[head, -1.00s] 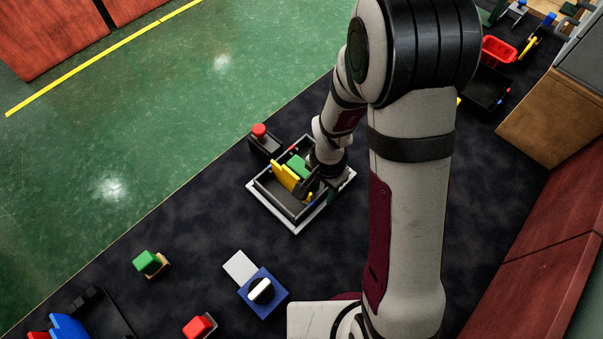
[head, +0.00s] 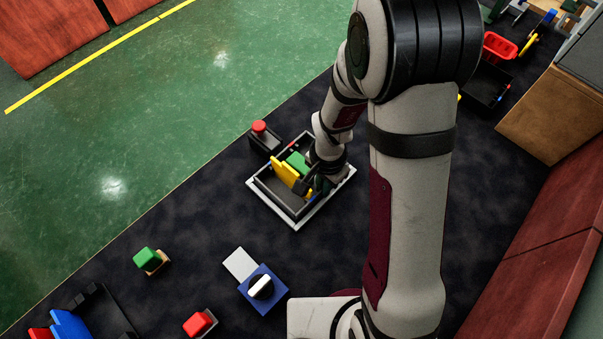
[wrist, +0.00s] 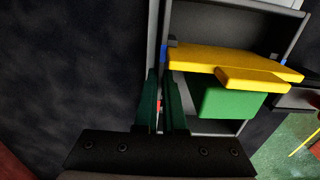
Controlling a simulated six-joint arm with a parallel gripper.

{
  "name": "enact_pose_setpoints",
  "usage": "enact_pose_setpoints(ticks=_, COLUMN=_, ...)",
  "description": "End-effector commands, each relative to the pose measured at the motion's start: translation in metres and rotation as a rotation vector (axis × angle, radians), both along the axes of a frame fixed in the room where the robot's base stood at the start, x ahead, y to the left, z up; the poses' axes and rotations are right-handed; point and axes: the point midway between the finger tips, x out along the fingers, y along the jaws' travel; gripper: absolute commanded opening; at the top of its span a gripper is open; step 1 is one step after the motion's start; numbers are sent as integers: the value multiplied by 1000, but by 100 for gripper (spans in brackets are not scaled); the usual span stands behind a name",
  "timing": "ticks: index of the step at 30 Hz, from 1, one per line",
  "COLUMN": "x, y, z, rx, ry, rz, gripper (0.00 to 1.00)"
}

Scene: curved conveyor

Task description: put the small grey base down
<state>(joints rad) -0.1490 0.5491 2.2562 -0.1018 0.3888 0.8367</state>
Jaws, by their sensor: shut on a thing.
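The small grey base (head: 270,192) looks like a dark grey open tray with raised walls. It is over a pale square plate (head: 297,226) in the middle of the head view; I cannot tell whether it touches the plate. It holds a yellow piece (head: 284,172) and a green block (head: 298,162). My gripper (wrist: 163,85) is at its right side in the head view. In the wrist view, its two dark green fingers are shut on the wall of the base (wrist: 157,40). My arm hides part of the base's right side in the head view.
A black box with a red button (head: 259,127) stands close behind the base. A blue box with a black-and-white knob (head: 262,288), a green block (head: 147,257) and a red block (head: 198,324) are nearer the front.

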Motion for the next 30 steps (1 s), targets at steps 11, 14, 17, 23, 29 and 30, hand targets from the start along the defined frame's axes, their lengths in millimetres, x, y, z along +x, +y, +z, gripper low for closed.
enact_pose_setpoints(ticks=11, x=0, y=0, z=0, rx=0, ry=0, rz=0, gripper=0)
enact_pose_setpoints(ticks=14, x=0, y=0, z=0, rx=0, ry=0, rz=0, gripper=0)
enact_pose_setpoints(ticks=17, x=0, y=0, z=0, rx=0, ry=0, rz=0, gripper=0)
enact_pose_setpoints(ticks=23, x=0, y=0, z=0, rx=0, ry=-1, rz=0, gripper=0)
enact_pose_setpoints(ticks=29, x=1, y=0, z=3, rx=1, ry=-2, rz=0, gripper=0)
enact_pose_setpoints(ticks=30, x=1, y=0, z=5, rx=0, ry=-3, rz=0, gripper=0)
